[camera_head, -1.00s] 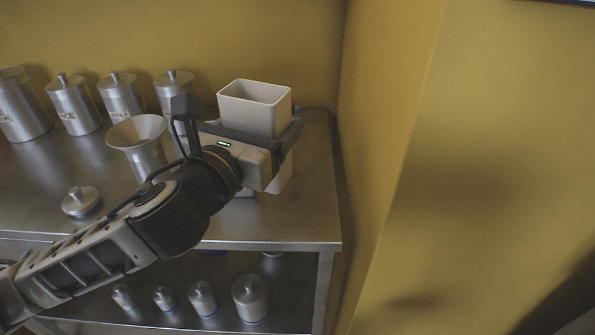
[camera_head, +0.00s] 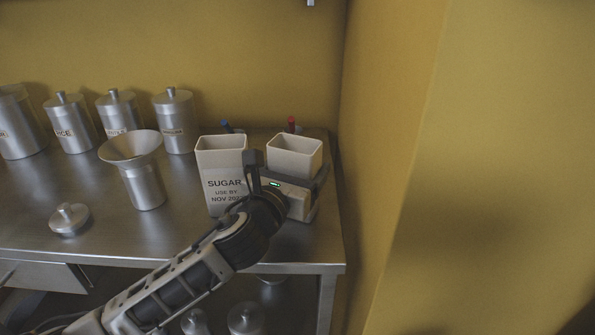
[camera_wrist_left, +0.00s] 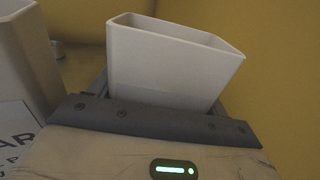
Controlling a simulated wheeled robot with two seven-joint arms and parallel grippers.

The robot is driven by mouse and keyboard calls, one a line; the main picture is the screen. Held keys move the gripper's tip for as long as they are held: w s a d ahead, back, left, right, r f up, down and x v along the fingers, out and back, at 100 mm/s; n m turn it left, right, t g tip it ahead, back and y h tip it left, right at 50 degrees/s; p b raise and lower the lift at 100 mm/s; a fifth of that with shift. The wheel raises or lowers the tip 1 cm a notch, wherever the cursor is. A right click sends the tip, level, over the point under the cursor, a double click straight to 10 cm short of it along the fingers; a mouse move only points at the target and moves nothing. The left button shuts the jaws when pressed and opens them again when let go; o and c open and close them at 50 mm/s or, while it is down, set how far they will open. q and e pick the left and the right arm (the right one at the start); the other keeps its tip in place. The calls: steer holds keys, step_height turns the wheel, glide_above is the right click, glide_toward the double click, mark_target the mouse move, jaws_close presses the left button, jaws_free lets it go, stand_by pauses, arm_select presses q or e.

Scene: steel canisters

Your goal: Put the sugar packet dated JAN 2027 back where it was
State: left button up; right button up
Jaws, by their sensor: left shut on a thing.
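My left gripper (camera_head: 291,186) is shut on a white open-topped packet (camera_head: 295,152) at the right end of the steel counter. The gripper hides the packet's front, so its label and date cannot be read. The held packet also fills the middle of the left wrist view (camera_wrist_left: 170,62). A second white packet (camera_head: 221,158) stands upright just to the left, reading SUGAR, USE BY NOV and a partly covered year. Its side shows at the left edge of the left wrist view (camera_wrist_left: 22,65). My right gripper is not in view.
A steel funnel-topped canister (camera_head: 143,183) and a loose lid (camera_head: 70,219) stand left of the packets. Several lidded canisters (camera_head: 174,120) line the back. Red (camera_head: 291,124) and blue (camera_head: 225,127) topped things are behind the packets. The yellow wall (camera_head: 390,150) is close on the right.

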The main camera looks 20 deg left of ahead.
arm_select(q)
steer(key=shift+r, duration=0.1)
steer(key=o, duration=0.8)
steer(key=s, duration=0.4)
steer(key=s+a, duration=0.1)
steer(key=s, duration=0.7)
steer(key=shift+a, duration=0.2)
